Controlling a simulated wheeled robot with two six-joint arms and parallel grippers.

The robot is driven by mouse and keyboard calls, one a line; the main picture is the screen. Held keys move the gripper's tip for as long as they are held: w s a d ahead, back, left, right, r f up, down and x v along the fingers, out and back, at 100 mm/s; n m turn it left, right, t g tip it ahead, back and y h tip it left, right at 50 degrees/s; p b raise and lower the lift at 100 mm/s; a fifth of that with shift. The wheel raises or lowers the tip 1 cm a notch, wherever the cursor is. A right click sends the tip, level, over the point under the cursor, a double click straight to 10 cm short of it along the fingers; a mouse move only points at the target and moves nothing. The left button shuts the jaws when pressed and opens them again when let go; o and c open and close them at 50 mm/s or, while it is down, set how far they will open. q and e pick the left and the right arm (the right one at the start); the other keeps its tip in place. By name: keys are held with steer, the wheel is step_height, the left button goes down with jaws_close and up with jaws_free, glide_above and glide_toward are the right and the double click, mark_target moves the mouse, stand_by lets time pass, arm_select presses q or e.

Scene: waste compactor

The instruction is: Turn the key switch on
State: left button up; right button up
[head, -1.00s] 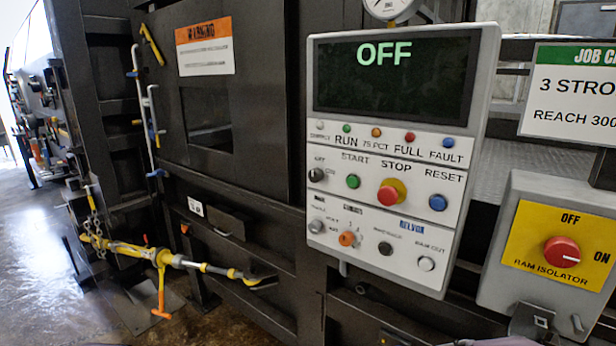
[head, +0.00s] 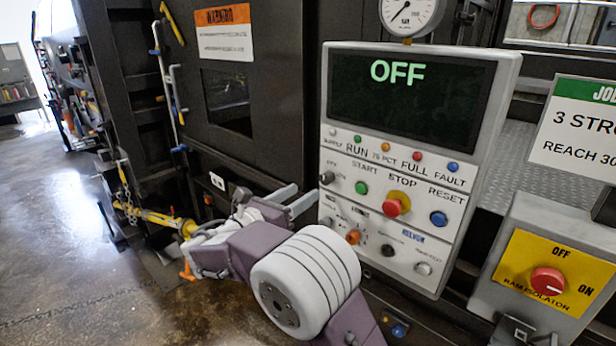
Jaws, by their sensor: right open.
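The grey control panel (head: 508,75) stands at centre right, its dark screen (head: 450,95) reading OFF. A small dark switch (head: 327,178) marked OFF/ON sits at the panel's left edge, left of the green START button; it looks like the key switch. Its exact turn is too small to read. My right gripper (head: 305,196) is open, its two grey fingers pointing right towards the panel's left edge, just left of and a little below that switch. No thing shows between the fingers, and contact with the panel cannot be told. My left gripper is not in view.
The panel carries a red STOP button (head: 396,204), a blue RESET button (head: 438,218) and an orange knob (head: 352,237). A yellow RAM ISOLATOR box (head: 520,275) with a red knob stands at right. Open floor is at left.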

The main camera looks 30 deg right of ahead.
mark_target(324, 181)
steer(key=p+x, duration=0.2)
steer(key=x, duration=0.7)
steer(key=shift+d+f+p, duration=0.1)
steer(key=shift+d+p, duration=0.05)
steer(key=shift+p, duration=0.15)
steer(key=shift+s, duration=0.1)
jaws_close()
